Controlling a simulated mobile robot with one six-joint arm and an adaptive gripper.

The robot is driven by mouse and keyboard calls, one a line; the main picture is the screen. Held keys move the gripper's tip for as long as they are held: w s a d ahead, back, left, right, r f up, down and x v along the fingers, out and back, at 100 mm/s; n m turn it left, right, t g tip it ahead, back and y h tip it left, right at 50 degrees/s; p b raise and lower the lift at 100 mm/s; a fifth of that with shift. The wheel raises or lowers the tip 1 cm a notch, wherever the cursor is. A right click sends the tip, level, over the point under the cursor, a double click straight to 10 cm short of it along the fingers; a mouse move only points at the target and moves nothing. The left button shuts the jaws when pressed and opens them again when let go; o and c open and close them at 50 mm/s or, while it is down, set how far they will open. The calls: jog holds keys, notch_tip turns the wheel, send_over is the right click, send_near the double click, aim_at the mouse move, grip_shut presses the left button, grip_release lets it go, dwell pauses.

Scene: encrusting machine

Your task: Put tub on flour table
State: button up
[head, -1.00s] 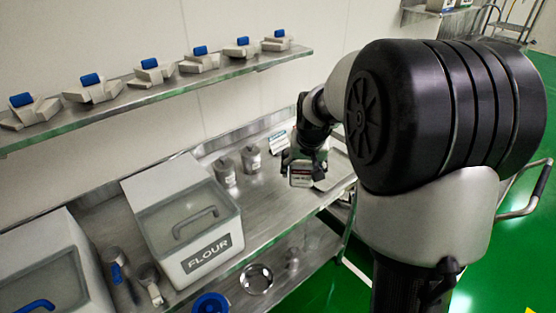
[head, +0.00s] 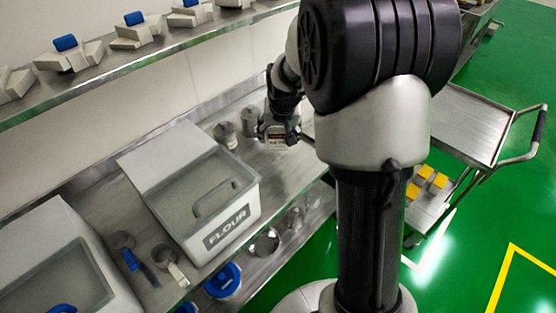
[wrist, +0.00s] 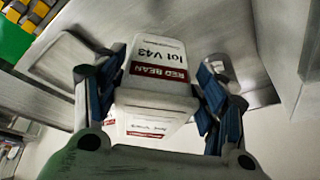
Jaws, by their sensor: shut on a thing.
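A white tub (wrist: 158,98) with a dark red "RED BEAN" label and "lot V43" fills the middle of the wrist view. It also shows small in the head view (head: 275,141). My gripper (wrist: 157,78) is shut on the tub, with blue-padded fingers on both of its sides. In the head view my gripper (head: 281,126) holds the tub near the right part of the steel flour table (head: 150,215). I cannot tell the gap between tub and tabletop. My own arm hides the table's far right end.
A white FLOUR bin (head: 228,229) stands on the table, with metal canisters (head: 249,122) behind it and scoops at its left. A wall shelf (head: 110,73) holds several blue-handled parts. A steel cart (head: 470,125) stands right, with green floor before it.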

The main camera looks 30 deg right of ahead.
notch_tip(320, 180, down, 12)
jog(key=b, duration=0.3)
jog(key=shift+w+f, duration=0.1)
jog(key=shift+f, duration=0.15)
jog(key=o, duration=1.8)
jog(key=shift+f, duration=0.1)
